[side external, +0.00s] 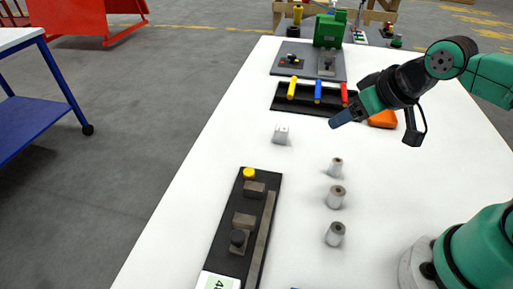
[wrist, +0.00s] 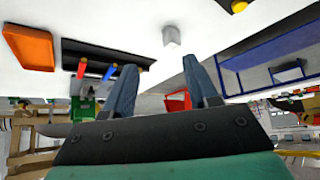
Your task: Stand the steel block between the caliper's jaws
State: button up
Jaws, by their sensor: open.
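The steel block (side external: 281,133), a small light grey cube, stands on the white table left of my gripper (side external: 341,119). It also shows in the wrist view (wrist: 171,37), beyond my fingertips (wrist: 160,66). My gripper is open and empty, held above the table and apart from the block. What looks like the caliper (side external: 232,203) is a long black base on the near part of the table. Two dark blocks, apparently its jaws (side external: 254,189), stand on it with a gap between them. A yellow knob (side external: 249,173) and a black knob sit on it too.
Three grey cylinders (side external: 336,196) stand right of the caliper. A black tray (side external: 276,103) with yellow, blue and red handles and an orange tray (side external: 382,119) lie farther back. A green machine (side external: 329,29) stands behind them. The table between block and caliper is clear.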

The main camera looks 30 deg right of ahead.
jog(key=o, duration=0.4)
jog(key=shift+c, duration=0.2)
jog(key=m+g, duration=0.7)
jog(key=m, duration=0.1)
send_over(282, 128)
jog(key=f, duration=0.6)
jog(key=shift+s+f, duration=0.1)
jog(key=shift+s, duration=0.15)
jog(key=shift+w+f+m, duration=0.25)
jog(key=shift+f+m, duration=0.25)
jog(key=shift+f, duration=2.85)
